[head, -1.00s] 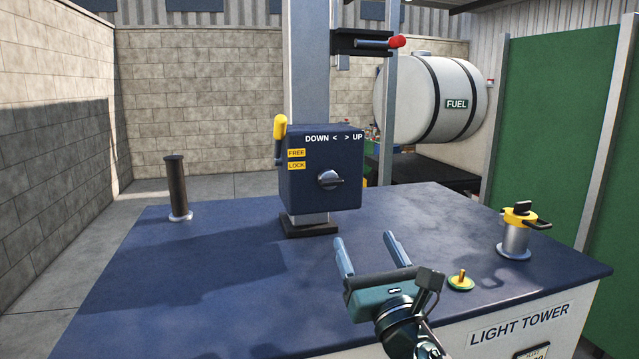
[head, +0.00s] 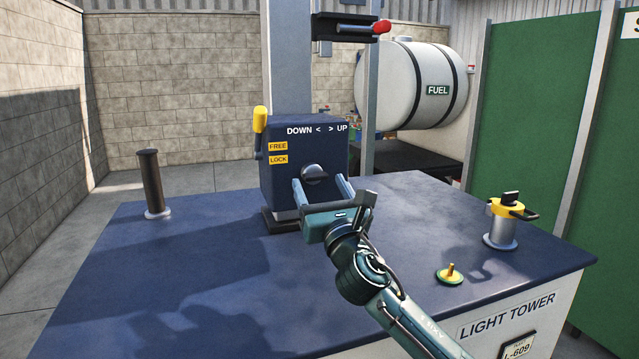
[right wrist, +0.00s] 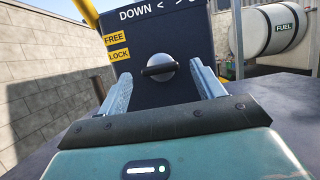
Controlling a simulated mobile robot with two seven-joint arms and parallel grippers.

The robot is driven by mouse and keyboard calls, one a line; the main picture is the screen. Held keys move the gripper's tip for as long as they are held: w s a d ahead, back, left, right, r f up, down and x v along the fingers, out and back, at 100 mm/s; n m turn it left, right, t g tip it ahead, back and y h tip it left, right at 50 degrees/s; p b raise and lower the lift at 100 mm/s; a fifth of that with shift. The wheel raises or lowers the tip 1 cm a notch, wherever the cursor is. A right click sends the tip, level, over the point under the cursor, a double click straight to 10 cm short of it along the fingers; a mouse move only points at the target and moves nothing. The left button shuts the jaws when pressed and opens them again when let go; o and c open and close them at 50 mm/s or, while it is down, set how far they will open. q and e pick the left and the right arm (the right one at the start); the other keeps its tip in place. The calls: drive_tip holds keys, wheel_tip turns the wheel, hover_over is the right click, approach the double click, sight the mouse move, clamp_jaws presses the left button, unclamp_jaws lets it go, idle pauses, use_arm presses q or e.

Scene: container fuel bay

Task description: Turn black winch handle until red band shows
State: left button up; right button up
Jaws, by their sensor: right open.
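The black winch handle (head: 313,174) is a short bar across a round silver hub on the front of the dark blue winch box (head: 330,150). It also shows in the right wrist view (right wrist: 158,70), lying nearly level. My right gripper (head: 319,183) is open and empty in front of the box, its fingers pointing at the handle, one on either side of it in the picture. I cannot tell whether they touch the box. A red-ended rod (head: 380,27) sits on a black bracket on the mast; I cannot tell whether it is the red band. My left gripper is out of view.
A yellow lever (head: 260,130) stands upright on the box's left side by the FREE and LOCK labels. A dark post (head: 152,182) stands left on the blue deck (head: 150,285). A yellow-topped cylinder (head: 502,225) and a small yellow-green knob (head: 450,274) are at right.

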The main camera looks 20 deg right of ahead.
drive_tip(key=shift+w+r, duration=0.25)
drive_tip(key=shift+w, duration=0.3)
drive_tip(key=c, duration=1)
drive_tip(key=shift+a+m, duration=0.1)
drive_tip(key=shift+m, duration=0.4)
